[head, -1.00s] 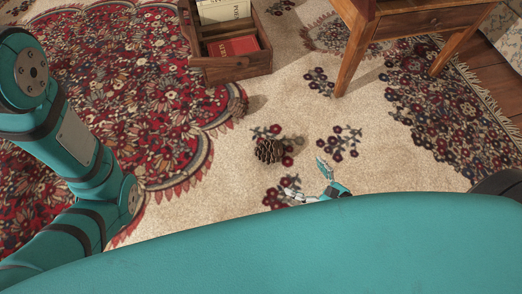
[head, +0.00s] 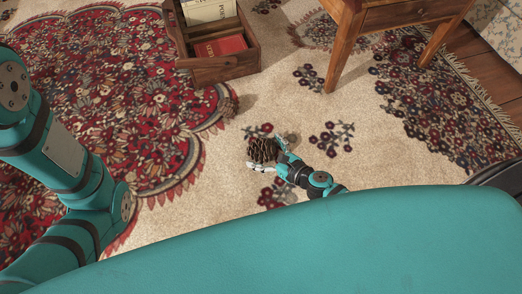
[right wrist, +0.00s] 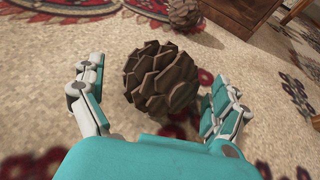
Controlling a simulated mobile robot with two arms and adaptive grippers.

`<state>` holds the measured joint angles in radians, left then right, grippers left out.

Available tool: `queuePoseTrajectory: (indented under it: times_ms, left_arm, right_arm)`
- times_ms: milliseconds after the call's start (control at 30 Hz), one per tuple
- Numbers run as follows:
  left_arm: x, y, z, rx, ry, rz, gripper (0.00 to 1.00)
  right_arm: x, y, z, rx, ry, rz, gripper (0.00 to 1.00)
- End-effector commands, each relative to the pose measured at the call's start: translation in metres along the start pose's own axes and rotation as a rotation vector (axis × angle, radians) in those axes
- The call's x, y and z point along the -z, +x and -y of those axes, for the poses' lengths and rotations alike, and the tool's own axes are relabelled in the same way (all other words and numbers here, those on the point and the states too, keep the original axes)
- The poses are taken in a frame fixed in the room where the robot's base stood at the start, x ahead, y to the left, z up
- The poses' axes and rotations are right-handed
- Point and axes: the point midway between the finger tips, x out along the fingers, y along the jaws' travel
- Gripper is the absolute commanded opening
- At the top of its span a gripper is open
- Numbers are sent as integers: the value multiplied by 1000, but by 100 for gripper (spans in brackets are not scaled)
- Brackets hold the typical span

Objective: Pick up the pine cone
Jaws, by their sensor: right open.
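A brown pine cone (head: 262,149) rests on the patterned rug. My right gripper (head: 267,155) is open, with its fingers on either side of this cone. In the right wrist view the cone (right wrist: 162,80) sits between the spread fingers of the gripper (right wrist: 158,92). Rug shows between the cone and the left finger; the gap to the right finger is small, and I cannot tell if they touch. My left arm comes in at the left, but its gripper is out of view.
A second brown, cone-like thing (head: 229,107) lies farther off near the wooden crate (head: 222,69); it also shows in the right wrist view (right wrist: 184,14). Books stand in the crate. A wooden table (head: 402,15) stands at the back right. Rug around the cone is clear.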

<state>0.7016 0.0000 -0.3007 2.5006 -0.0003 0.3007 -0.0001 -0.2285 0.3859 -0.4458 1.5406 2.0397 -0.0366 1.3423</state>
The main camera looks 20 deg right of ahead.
Motion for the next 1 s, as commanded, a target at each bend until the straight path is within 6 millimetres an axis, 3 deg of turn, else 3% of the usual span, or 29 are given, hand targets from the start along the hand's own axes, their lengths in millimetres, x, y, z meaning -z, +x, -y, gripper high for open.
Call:
queuePoseTrajectory:
  times_ms: [200,467,833,1000]
  left_arm:
    - [3,-8,-2,0,0,0,40]
    - [2,-8,-2,0,0,1,40]
    - [2,-8,-2,0,0,2,40]
    - [2,-8,-2,0,0,2,40]
  right_arm:
    - [2,26,1,0,-2,0,100]
    - [1,26,0,0,-1,-1,99]
    - [1,26,0,0,0,-1,50]
    - [1,26,0,0,0,-1,49]
